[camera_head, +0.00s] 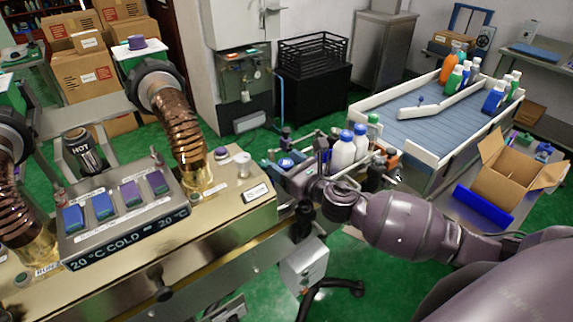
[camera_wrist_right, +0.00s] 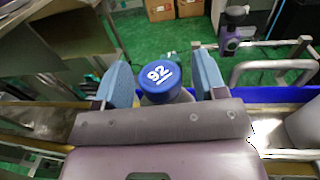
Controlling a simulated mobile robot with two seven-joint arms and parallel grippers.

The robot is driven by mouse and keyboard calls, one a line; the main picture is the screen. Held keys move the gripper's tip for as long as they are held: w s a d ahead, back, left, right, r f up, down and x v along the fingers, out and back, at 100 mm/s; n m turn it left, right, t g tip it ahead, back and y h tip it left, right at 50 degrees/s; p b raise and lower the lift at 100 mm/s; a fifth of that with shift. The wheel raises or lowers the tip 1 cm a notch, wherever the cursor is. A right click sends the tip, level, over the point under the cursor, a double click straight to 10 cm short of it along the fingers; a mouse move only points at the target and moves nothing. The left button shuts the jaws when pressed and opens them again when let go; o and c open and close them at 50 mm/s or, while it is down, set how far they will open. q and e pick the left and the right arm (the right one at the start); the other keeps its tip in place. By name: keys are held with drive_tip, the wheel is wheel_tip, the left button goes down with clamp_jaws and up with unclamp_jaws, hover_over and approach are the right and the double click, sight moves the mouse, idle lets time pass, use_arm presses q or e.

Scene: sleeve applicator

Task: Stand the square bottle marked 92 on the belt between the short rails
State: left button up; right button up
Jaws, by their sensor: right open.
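The bottle marked 92 shows its round blue cap (camera_wrist_right: 158,76) with white digits in the right wrist view, and a bit of pale body below it. In the head view its blue cap (camera_head: 286,163) shows at the machine's right end; its body is mostly hidden. My right gripper (camera_wrist_right: 160,84) is open, with one blue pad on each side of the cap; I cannot tell whether they touch the bottle. My left gripper is not in view. A blue-grey belt (camera_head: 430,128) with white rails lies at the right; I cannot tell which rails are the short ones.
White bottles with blue caps (camera_head: 343,150) stand just right of my right gripper. Several coloured bottles (camera_head: 455,78) stand at the belt's far end. The belt's middle is mostly bare.

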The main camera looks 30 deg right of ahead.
drive_tip(key=b+v, duration=0.1)
drive_tip(key=v, duration=1.1)
idle(0.4)
